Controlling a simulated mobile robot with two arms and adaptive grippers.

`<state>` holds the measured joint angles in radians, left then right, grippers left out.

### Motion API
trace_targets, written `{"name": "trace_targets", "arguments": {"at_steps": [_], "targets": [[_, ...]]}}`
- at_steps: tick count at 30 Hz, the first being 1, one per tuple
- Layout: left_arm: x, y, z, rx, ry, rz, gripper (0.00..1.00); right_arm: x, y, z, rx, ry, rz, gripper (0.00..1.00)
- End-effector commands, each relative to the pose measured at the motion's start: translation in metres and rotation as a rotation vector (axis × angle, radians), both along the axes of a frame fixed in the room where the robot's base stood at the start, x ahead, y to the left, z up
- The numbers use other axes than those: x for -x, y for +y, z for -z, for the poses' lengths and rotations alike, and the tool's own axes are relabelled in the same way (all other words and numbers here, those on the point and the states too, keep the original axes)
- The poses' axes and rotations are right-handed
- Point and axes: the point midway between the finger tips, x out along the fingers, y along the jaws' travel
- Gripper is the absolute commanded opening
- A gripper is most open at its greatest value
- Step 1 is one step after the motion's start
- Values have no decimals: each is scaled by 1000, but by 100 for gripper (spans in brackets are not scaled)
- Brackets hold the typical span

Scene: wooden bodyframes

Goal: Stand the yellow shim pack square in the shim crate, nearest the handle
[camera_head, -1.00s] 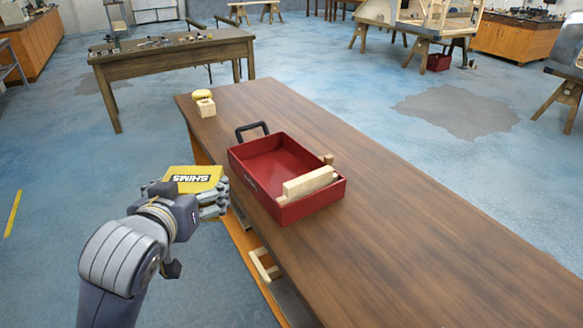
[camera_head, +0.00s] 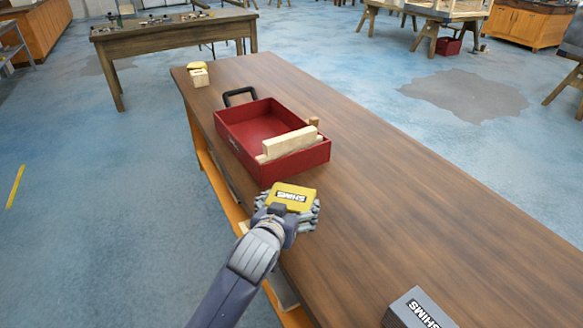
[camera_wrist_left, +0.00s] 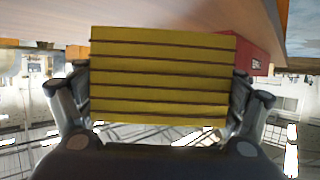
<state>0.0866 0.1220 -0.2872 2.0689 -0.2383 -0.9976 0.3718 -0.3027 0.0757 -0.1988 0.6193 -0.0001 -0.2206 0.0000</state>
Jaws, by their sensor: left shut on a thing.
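The yellow shim pack (camera_head: 291,196) with a dark SHIMS label is in my left gripper (camera_head: 290,212), which is shut on it over the bench's near-left edge, just in front of the crate. In the left wrist view the pack (camera_wrist_left: 163,75) shows its layered side between the two fingers. The red shim crate (camera_head: 303,161) sits on the bench, with its black handle (camera_head: 239,93) at the far-left end. Wooden blocks (camera_head: 290,143) stand inside at the end away from the handle. The crate floor beside the handle is bare. My right gripper is in neither view.
The wooden bench (camera_head: 400,190) is clear to the right of the crate. A dark grey SHIMS pack (camera_head: 415,310) lies at the near edge of view.

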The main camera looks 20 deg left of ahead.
Motion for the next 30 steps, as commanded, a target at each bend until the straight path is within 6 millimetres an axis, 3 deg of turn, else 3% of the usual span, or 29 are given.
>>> {"name": "trace_targets", "arguments": {"at_steps": [6,15,23,30], "targets": [[-58,9,1,-1,-4,-2,54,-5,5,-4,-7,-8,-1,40],[-120,17,7,0,-4,0,54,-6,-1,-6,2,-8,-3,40],[-137,19,12,1,-3,1,54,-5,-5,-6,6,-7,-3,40],[-136,19,42,0,0,0,54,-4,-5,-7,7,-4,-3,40]]}}
